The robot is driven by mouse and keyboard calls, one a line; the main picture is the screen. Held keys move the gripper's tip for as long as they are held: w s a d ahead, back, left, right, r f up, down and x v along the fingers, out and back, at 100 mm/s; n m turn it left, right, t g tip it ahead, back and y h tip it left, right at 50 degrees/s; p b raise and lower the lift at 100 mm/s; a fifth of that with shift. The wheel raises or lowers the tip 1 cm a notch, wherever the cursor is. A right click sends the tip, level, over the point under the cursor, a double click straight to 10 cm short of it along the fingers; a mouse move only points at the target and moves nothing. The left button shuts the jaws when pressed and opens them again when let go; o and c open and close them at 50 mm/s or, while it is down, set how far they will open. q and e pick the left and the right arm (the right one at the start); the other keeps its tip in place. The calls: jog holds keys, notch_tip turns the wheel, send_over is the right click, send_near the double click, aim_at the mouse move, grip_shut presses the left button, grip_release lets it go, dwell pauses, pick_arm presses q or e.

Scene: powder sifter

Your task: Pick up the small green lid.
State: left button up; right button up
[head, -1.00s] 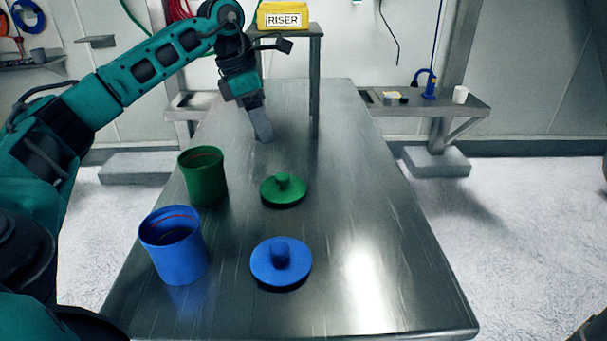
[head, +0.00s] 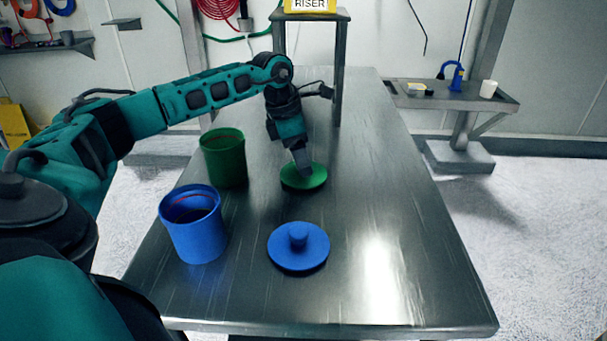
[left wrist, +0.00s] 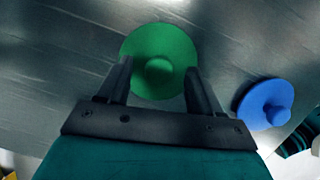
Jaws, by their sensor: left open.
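The small green lid (head: 314,181) lies flat on the metal table, right of the green canister. In the left wrist view, the green lid (left wrist: 151,45) shows its round knob between the tips of my two fingers. My left gripper (head: 303,172) is open and comes down over the lid from behind. In the left wrist view, my left gripper (left wrist: 155,75) has a finger on each side of the knob with gaps to it. How high the fingertips are above the lid is hard to tell. My right gripper is not in view.
An open green canister (head: 224,160) and an open blue canister (head: 194,228) stand left of the lids. A blue lid (head: 299,248) lies nearer on the table (head: 400,250). A riser stand (head: 337,70) is at the back. The table's right side is clear.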

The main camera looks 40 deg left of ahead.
pick_arm(q)
jog(key=shift+f, duration=0.25)
jog(key=shift+c, duration=0.5)
jog(key=c, duration=1)
